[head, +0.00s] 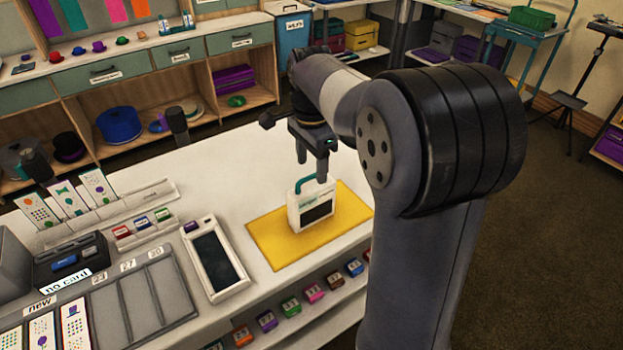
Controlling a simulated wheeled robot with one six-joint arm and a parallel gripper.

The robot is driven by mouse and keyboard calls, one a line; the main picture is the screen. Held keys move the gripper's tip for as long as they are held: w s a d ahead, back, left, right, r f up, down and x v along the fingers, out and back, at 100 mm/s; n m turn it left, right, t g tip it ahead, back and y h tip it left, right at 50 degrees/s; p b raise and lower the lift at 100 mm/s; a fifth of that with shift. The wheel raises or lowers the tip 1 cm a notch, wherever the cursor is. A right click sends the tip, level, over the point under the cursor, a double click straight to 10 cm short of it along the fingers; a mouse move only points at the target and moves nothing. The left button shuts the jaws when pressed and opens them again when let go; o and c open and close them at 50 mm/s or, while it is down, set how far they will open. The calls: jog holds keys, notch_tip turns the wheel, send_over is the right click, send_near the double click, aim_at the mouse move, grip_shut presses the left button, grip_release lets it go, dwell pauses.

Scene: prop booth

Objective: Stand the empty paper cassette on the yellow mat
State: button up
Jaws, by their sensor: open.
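The white paper cassette (297,217), with a teal handle on top and a dark window in its front, stands upright on the yellow mat (270,248). I cannot tell whether it is empty. My gripper (312,170) is open, pointing down right over the cassette. Its fingertips are close to the teal handle; I cannot tell whether they are touching it or around it. Part of the mat's right side is near my arm.
A white device with a dark screen (217,262) lies left of the mat. A grey divided tray (145,305), a black card box (72,262) and cards in a white rack (125,215) stand further left. The white counter behind the mat looks clear.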

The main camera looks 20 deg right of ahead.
jog(key=shift+r, duration=2)
jog(key=shift+c, duration=0.2)
